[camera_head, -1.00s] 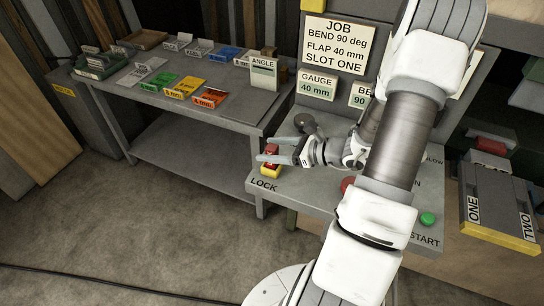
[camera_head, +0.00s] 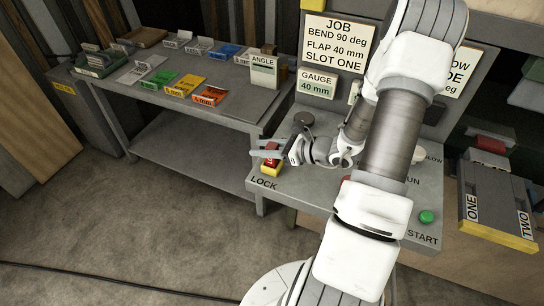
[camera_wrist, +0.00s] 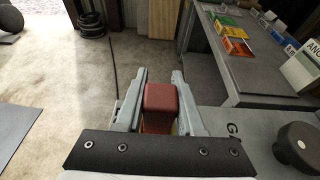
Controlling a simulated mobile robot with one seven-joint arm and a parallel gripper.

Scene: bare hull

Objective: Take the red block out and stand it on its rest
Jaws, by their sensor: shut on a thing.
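The red block (camera_wrist: 161,103) sits between my two fingers in the wrist view, with a bit of yellow below it. In the head view the red block (camera_head: 271,161) is at the yellow holder (camera_head: 269,171) beside the LOCK label, at the left front of the grey console. My gripper (camera_head: 262,150) reaches in from the right and is shut on the block; it also shows in the wrist view (camera_wrist: 161,90). The fingers hide part of the block, and I cannot tell whether it is still seated in the holder. I cannot make out which thing is its rest.
A dark round knob (camera_head: 304,119) stands on the console behind my gripper. A green START button (camera_head: 427,217) is at its right front. A grey side table (camera_head: 225,112) holds coloured cards and an ANGLE box (camera_head: 264,72). Another red piece (camera_head: 491,145) lies at the far right.

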